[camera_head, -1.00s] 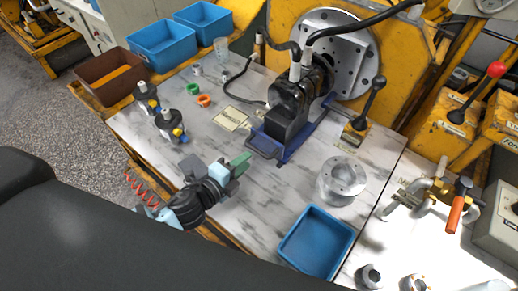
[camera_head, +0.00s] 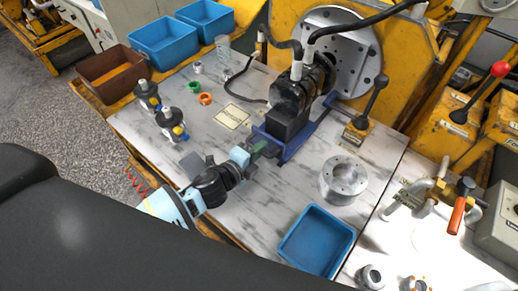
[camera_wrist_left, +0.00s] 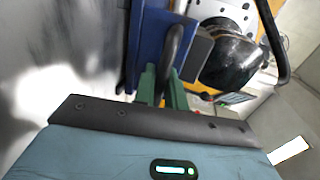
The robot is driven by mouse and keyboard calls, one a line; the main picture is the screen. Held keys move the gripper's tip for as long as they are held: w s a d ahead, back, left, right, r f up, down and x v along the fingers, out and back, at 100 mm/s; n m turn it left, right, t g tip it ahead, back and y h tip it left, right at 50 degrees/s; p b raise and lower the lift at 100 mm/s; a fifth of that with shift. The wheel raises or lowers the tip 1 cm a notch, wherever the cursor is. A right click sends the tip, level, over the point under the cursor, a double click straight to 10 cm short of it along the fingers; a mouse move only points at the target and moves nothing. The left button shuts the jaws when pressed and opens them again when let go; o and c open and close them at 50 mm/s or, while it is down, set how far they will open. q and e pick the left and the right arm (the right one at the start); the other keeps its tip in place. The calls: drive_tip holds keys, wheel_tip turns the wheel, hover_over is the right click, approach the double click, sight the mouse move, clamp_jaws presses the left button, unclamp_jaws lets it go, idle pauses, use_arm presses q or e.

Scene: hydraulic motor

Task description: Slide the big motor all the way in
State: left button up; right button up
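The big motor (camera_head: 290,105) is a black block on a blue sliding base (camera_head: 311,132), in front of the round grey flange plate (camera_head: 352,55). A grey handle sticks out at the base's near end; it shows as a dark bar in the wrist view (camera_wrist_left: 178,45). My left gripper (camera_head: 264,149) is at this handle. In the wrist view its green fingers (camera_wrist_left: 162,88) lie on either side of the bar, with little or no gap. Whether they are clamped on it is unclear. The motor's dark rounded body also shows there (camera_wrist_left: 230,60). My right gripper is not in view.
Black hoses (camera_head: 310,45) run over the motor. A lever (camera_head: 365,112) stands right of the base, with a grey cylinder (camera_head: 344,178) and blue bin (camera_head: 316,242) nearer. Two small motors (camera_head: 170,123) stand at left. The near left tabletop is mostly clear.

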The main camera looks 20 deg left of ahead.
sight(276, 133)
use_arm(q)
clamp_jaws()
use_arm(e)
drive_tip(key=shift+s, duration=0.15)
use_arm(q)
drive_tip(key=shift+w, duration=0.1)
drive_tip(key=x, duration=0.2)
drive_tip(key=r+x, duration=0.1)
drive_tip(key=x, duration=0.2)
drive_tip(key=b+x, duration=0.1)
drive_tip(key=x, duration=0.2)
drive_tip(key=shift+w+d+r, duration=0.15)
drive_tip(key=shift+w+r, duration=0.2)
drive_tip(key=shift+w, duration=0.05)
drive_tip(key=shift+r, duration=0.1)
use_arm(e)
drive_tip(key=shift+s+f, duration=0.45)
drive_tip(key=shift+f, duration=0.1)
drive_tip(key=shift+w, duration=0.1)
use_arm(q)
drive_tip(key=shift+o, duration=2.1)
unclamp_jaws()
drive_tip(key=shift+w, duration=0.1)
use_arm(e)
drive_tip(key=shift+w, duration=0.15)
